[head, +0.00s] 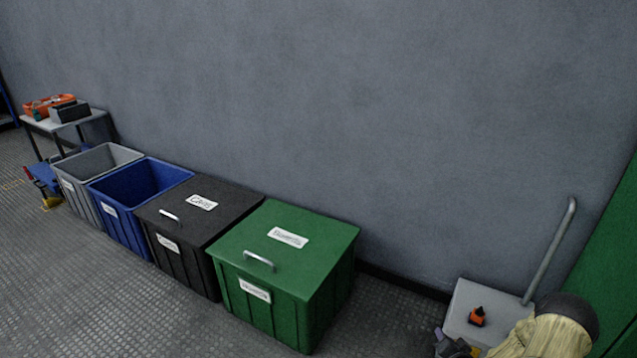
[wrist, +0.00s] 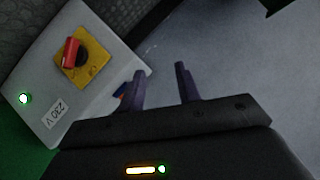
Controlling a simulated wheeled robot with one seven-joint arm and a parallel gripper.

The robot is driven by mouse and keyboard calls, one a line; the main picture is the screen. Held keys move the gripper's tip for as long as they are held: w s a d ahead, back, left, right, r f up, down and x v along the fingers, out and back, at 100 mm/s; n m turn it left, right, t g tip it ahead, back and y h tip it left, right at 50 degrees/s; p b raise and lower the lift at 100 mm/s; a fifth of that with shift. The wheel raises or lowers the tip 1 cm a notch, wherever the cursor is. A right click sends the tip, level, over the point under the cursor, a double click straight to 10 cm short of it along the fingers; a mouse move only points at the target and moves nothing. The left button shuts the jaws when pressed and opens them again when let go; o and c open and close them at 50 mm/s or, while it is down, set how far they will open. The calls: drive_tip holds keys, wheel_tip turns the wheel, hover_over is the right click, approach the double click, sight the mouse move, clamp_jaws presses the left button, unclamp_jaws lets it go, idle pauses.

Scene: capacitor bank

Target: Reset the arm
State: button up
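My gripper (wrist: 160,70) shows in the wrist view, with its two dark fingers apart and nothing visible between them. A pale grey box (wrist: 98,93) marked "230 V" is close by on the left of that view. A small red and blue thing behind the left finger is mostly hidden.
Grey (head: 84,187), blue (head: 121,222), black (head: 183,258) and green (head: 281,319) bins line the wall; the last two are lidded. A side table (head: 60,124) stands far left. The front-left floor is clear.

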drive_tip(key=s+a+r+n+g+p, duration=0.15)
drive_tip(key=a+r, duration=0.25)
drive_tip(key=r, duration=0.4)
drive_tip(key=a+r+n+g+y+p, duration=0.1)
drive_tip(key=a+r+n+g+p, duration=0.2)
drive_tip(key=r, duration=0.5)
drive_tip(key=a+r+n+g+p, duration=0.1)
drive_tip(key=a+r+n+g, duration=0.1)
drive_tip(key=a+r, duration=0.5)
drive_tip(key=s+a+r+n+g+p, duration=0.1)
drive_tip(key=s+a+r+g+p, duration=0.15)
drive_tip(key=s+a+r, duration=0.5)
drive_tip(key=s+a+r+n+g+p, duration=0.1)
drive_tip(key=s+a+r+n+p, duration=0.15)
drive_tip(key=s+r, duration=0.95)
wheel_tip(320, 180, up, 38)
drive_tip(key=w+m+p, duration=0.1)
drive_tip(key=p, duration=3.7)
drive_tip(key=shift+w+a, duration=0.15)
drive_tip(key=shift+a, duration=0.15)
drive_tip(key=shift+f, duration=0.15)
